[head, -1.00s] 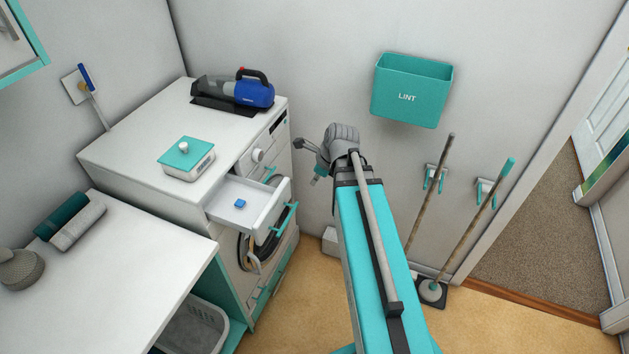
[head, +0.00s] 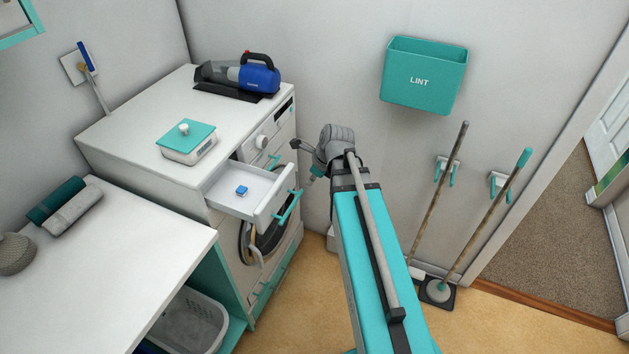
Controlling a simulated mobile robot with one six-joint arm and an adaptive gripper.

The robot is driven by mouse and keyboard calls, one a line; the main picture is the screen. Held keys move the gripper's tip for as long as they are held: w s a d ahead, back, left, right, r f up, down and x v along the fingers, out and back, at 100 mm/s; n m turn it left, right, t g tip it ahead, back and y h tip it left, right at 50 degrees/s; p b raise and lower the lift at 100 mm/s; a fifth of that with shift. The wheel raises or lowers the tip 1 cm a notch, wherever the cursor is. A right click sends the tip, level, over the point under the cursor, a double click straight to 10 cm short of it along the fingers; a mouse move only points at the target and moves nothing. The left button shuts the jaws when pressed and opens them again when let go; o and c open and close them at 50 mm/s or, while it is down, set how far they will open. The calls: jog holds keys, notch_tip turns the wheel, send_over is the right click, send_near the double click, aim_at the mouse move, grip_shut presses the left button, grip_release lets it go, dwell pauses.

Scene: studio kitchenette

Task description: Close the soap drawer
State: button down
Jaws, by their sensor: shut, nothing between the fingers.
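The soap drawer (head: 228,203) is pulled out from the front of the white washing machine (head: 285,143), near its top left. A small blue block (head: 242,190) lies inside it. A teal bar handle (head: 287,207) runs across its front. My gripper (head: 309,183) is shut and empty, just right of the drawer front and close to the handle. From this view I cannot tell whether it touches the handle. My arm partly hides the wall behind it.
On the machine top stand a teal-lidded box (head: 188,143) and a blue handheld vacuum (head: 243,76). A white counter (head: 110,260) is at left, with a laundry basket (head: 190,325) below. A lint bin (head: 425,76) and two long-handled tools hang on the wall. Floor shows between machine and arm.

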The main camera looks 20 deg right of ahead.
aim_at(294, 185)
jog(key=shift+w+a+f, duration=0.2)
jog(key=shift+w+a, duration=0.55)
jog(key=shift+w, duration=0.05)
jog(key=shift+w+a+f, duration=0.15)
jog(key=shift+w+a, duration=0.6)
jog(key=shift+w, duration=0.15)
